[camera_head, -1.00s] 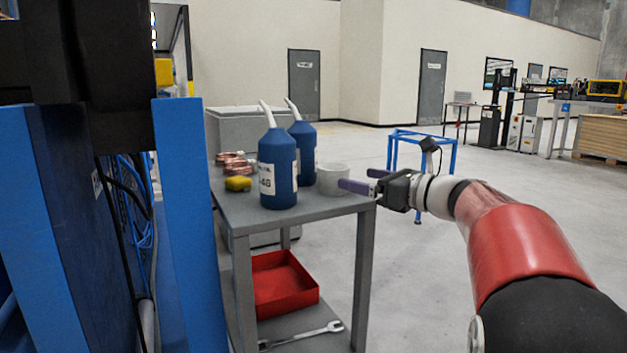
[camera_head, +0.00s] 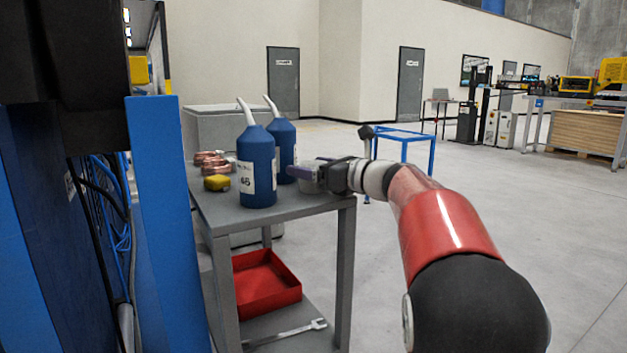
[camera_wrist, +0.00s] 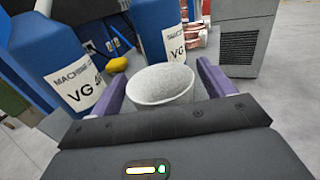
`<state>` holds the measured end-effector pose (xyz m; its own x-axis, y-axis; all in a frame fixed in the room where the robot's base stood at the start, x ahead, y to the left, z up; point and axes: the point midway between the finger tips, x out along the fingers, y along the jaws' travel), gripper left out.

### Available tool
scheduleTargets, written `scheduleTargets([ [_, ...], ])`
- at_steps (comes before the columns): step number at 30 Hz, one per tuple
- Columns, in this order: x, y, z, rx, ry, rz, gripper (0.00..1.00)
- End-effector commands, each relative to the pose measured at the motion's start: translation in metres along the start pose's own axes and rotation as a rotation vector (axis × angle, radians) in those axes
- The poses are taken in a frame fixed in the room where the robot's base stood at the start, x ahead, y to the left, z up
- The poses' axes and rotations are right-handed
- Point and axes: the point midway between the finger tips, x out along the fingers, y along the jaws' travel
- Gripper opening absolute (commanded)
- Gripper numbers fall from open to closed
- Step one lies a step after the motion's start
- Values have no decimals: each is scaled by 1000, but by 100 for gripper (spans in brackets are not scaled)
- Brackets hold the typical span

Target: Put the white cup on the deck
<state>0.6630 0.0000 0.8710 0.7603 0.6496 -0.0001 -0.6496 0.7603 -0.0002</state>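The white cup (camera_wrist: 162,86) stands upright on the grey table (camera_head: 275,219) near its right edge. In the wrist view it sits between the two purple fingers of my gripper (camera_wrist: 161,74), with only narrow gaps at its sides. My gripper looks open around it. In the head view my gripper (camera_head: 305,173) reaches in from the right and hides most of the cup (camera_head: 308,187). I cannot tell which surface is the deck.
Two blue bottles (camera_head: 257,165) with white spouts stand just left of the cup. A red tray (camera_head: 265,285) and a wrench (camera_head: 285,334) are on the lower shelf. Blue uprights (camera_head: 168,230) stand at left.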

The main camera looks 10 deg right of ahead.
Motion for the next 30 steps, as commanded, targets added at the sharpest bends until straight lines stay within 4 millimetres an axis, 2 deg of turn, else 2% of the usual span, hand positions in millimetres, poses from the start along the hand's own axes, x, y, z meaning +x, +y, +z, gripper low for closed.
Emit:
scheduleTargets([
  [1, 0, 0, 0, 0, 0, 0, 74],
  [9, 0, 0, 0, 0, 0, 0, 39],
  [11, 0, 0, 0, 0, 0, 0, 34],
  [18, 0, 0, 2, -1, 0, 0, 34],
  [23, 0, 0, 16, -2, -1, 1, 34],
  [26, 0, 0, 33, -3, -2, 1, 34],
  [30, -1, 0, 69, -6, -2, 0, 34],
])
